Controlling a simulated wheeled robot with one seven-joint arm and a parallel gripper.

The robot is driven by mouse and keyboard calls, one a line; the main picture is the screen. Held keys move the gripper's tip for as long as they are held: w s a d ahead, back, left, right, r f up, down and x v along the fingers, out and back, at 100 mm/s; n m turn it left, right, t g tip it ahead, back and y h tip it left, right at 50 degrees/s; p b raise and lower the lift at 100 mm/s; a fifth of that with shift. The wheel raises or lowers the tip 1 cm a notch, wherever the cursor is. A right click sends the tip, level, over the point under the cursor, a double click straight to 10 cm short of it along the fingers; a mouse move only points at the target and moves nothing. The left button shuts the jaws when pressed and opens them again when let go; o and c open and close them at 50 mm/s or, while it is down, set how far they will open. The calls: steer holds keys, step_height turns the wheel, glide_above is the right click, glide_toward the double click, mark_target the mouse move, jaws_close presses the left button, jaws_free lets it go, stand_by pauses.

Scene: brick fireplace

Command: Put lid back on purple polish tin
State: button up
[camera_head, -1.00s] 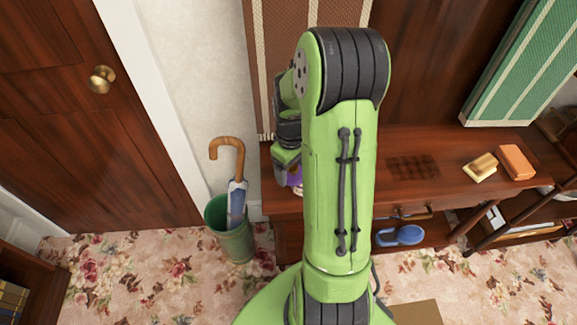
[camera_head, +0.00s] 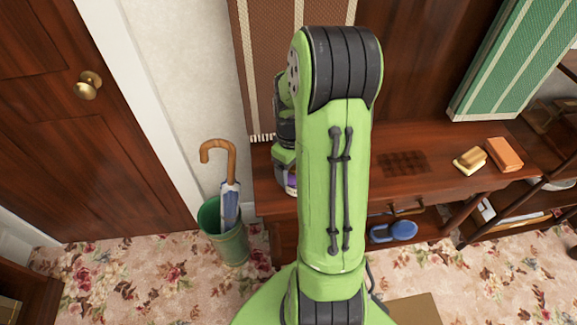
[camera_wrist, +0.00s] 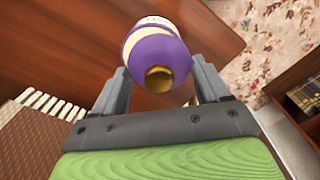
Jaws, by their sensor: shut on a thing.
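My gripper (camera_wrist: 160,82) is shut on the purple lid (camera_wrist: 150,52), which has a brown-gold knob facing the wrist camera. Cream and purple bands show beyond it, past the fingers. I cannot tell whether these belong to the tin, or whether the lid sits on it. In the head view my gripper (camera_head: 285,170) is over the left end of the wooden table (camera_head: 450,165), partly hidden by my arm. A small purple and cream patch shows below it.
Two blocks, yellowish (camera_head: 470,160) and orange (camera_head: 503,153), lie at the table's right. A blue round object (camera_head: 403,229) is below the table. A green bin (camera_head: 225,235) holding an umbrella (camera_head: 229,190) stands left of it.

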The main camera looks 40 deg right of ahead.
steer(key=shift+s+d, duration=0.45)
steer(key=shift+d, duration=0.05)
steer(key=shift+w+a+f, duration=0.15)
stand_by(0.8)
stand_by(0.6)
steer(key=o, duration=1)
step_height(320, 180, up, 7)
steer(key=p, duration=0.6)
steer(key=shift+c, duration=0.4)
jaws_close()
